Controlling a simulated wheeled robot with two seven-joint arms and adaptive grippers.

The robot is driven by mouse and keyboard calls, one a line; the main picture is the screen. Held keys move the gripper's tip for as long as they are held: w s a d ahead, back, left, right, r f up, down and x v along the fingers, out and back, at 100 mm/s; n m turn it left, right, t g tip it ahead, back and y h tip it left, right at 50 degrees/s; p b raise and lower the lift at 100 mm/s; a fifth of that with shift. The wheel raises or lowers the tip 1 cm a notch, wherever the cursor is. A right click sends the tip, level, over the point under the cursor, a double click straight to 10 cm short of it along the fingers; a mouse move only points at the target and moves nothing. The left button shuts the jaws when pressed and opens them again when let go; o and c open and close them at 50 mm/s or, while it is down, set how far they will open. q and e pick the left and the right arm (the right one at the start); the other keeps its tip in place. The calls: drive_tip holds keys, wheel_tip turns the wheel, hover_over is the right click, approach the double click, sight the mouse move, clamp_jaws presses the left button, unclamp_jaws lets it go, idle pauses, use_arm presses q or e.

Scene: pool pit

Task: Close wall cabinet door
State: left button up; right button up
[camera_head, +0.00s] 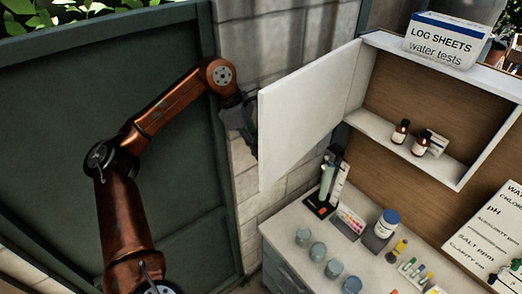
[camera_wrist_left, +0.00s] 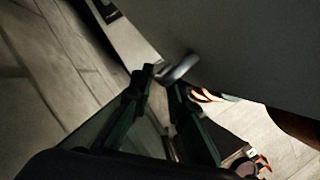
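The white wall cabinet door (camera_head: 303,112) stands wide open in the head view, swung out to the left of the cabinet (camera_head: 455,172). My left gripper (camera_head: 252,130) is beside the door's free left edge, partly hidden behind it. In the left wrist view, the door's pale panel (camera_wrist_left: 235,45) fills the upper right. A small metal handle (camera_wrist_left: 181,68) shows at the fingertips of my left gripper (camera_wrist_left: 162,82). The two fingers are apart, with a gap between them. I cannot tell whether they touch the handle. My right gripper is in neither view.
The cabinet shelf holds small brown bottles (camera_head: 400,131). A log sheets box (camera_head: 440,40) sits on top. Below, a counter (camera_head: 290,215) holds jars, a test kit and a tub (camera_head: 388,223). A block wall (camera_head: 262,45) is behind the door; a green panel (camera_head: 120,60) is left.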

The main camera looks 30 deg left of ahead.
use_arm(q)
drive_tip(key=shift+x, duration=0.75)
drive_tip(key=shift+c, duration=0.4)
clamp_jaws()
drive_tip(key=shift+d, duration=0.15)
